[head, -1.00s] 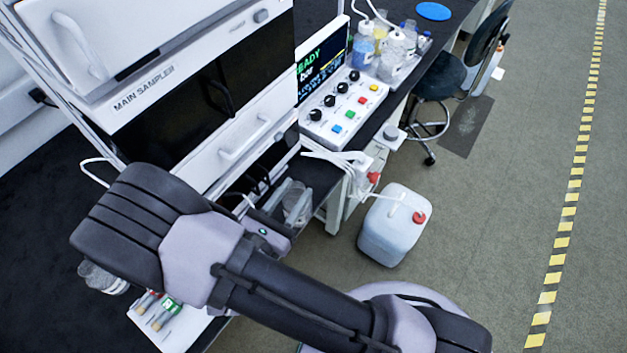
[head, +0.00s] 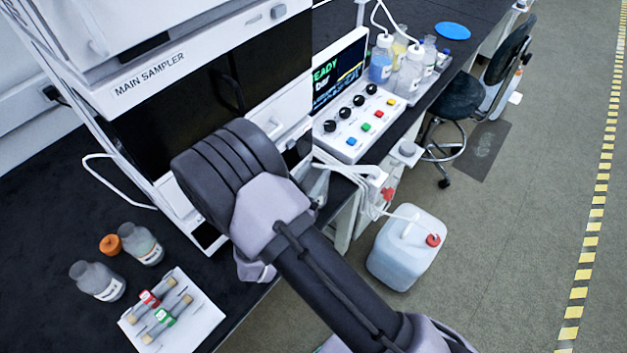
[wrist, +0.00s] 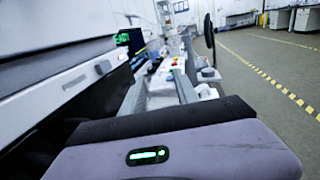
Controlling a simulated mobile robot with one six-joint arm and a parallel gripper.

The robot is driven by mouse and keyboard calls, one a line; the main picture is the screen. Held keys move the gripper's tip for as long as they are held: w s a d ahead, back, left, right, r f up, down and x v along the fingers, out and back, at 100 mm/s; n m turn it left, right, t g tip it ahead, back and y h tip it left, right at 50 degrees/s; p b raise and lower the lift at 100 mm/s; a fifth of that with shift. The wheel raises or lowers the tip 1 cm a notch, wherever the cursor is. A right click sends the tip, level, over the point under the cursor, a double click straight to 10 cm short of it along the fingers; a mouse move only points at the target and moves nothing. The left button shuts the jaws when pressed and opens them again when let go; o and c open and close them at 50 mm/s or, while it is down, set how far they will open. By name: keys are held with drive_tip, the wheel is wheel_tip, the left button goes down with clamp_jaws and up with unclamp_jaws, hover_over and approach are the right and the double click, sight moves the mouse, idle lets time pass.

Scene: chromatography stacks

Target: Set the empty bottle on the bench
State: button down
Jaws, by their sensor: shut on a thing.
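My gripper (wrist: 160,82) is shut on a clear bottle (wrist: 161,98), seen between the two grey fingers in the wrist view. In the head view my arm hides most of the gripper, and only a translucent edge of the bottle (head: 318,185) shows beside it, near the front of the sampler stack. Whether the bottle is empty cannot be told. The black bench (head: 60,225) runs under the stack, with bare top at left. A round blue mat (head: 452,31) lies on its far part.
A control panel (head: 360,124) and filled bottles (head: 381,62) stand beyond the stack. A white canister (head: 405,250) and stool (head: 455,100) are on the floor.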

drive_tip(key=shift+f, duration=0.6)
drive_tip(key=shift+r, duration=0.15)
drive_tip(key=c, duration=0.9)
unclamp_jaws()
